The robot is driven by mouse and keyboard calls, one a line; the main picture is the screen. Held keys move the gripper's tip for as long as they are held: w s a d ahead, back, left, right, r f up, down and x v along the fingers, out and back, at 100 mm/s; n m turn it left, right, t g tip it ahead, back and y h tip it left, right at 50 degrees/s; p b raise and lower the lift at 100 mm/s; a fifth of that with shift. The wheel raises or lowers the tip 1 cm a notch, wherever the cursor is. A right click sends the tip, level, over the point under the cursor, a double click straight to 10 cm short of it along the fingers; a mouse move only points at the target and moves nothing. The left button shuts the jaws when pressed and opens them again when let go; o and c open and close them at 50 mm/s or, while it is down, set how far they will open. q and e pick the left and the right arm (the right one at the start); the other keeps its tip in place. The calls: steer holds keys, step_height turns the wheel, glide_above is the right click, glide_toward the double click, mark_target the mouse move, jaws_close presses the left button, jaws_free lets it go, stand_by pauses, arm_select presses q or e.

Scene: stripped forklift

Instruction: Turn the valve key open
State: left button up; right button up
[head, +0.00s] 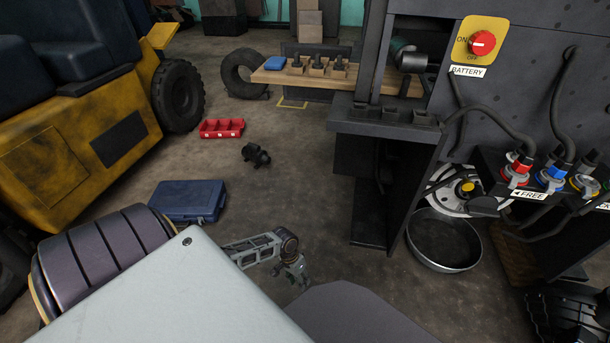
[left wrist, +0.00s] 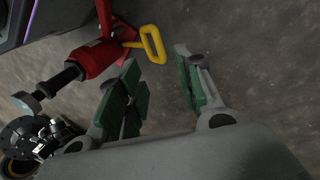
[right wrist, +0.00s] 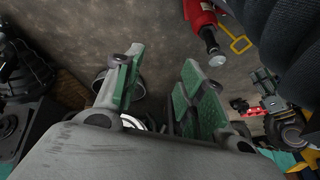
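No part is clearly identifiable as the valve key. My left gripper (head: 293,266) is low at the middle of the head view, well left of these fittings. In the left wrist view its green-padded fingers (left wrist: 158,68) are apart with nothing between them. My right gripper (right wrist: 163,62) shows in the right wrist view, fingers apart and empty; I cannot make it out in the head view.
A red battery switch (head: 482,43) is on the machine's upper panel. A round pan (head: 443,241) lies below the fittings. A blue case (head: 188,200) and red bin (head: 221,128) are on the floor. A red tool with a yellow loop (left wrist: 152,43) lies near my left gripper.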

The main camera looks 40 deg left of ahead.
arm_select(q)
steer(key=b, duration=0.3)
glide_above(306, 297)
steer(key=a, duration=0.2)
step_height(306, 297, down, 5)
steer(key=shift+b+x, duration=0.55)
steer(key=shift+x, duration=1.1)
steer(key=shift+b+x, duration=0.65)
steer(key=shift+x, duration=0.65)
arm_select(e)
step_height(306, 297, down, 9)
steer(key=a+t+y, duration=0.1)
steer(key=a, duration=0.1)
steer(key=shift+w+f+m+t, duration=0.15)
steer(key=shift+w+m+t, duration=0.25)
arm_select(q)
steer(key=shift+s, duration=0.1)
steer(key=shift+c, duration=0.2)
